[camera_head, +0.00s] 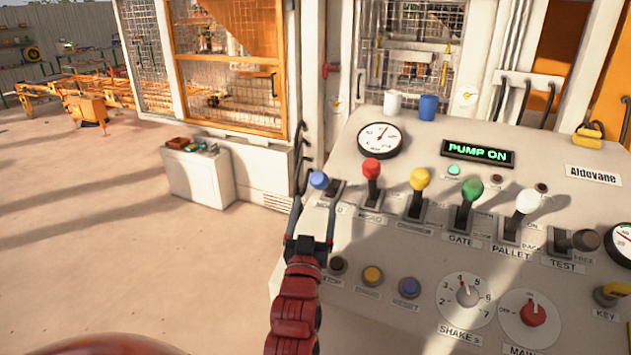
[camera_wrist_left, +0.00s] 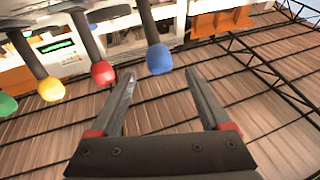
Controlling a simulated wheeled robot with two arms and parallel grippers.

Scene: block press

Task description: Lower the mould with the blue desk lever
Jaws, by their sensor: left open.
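The blue desk lever (camera_head: 318,180) is the leftmost in the row of levers on the control desk, and its ball knob leans to the left. In the left wrist view its blue knob (camera_wrist_left: 159,59) is just beyond the fingertips, slightly left of the middle of the gap. My left gripper (camera_head: 314,210) is open and empty, just in front of the blue lever; its fingers (camera_wrist_left: 160,85) are apart with nothing between them. The lever's label is partly hidden by a finger. My right gripper is out of view. I cannot make out the mould.
The red lever (camera_head: 371,169) stands close to the right of the blue one, then yellow, green and white levers. A dial gauge (camera_head: 381,140) and a lit "PUMP ON" display (camera_head: 478,152) are behind. Buttons lie near my left wrist. Open floor is left of the desk.

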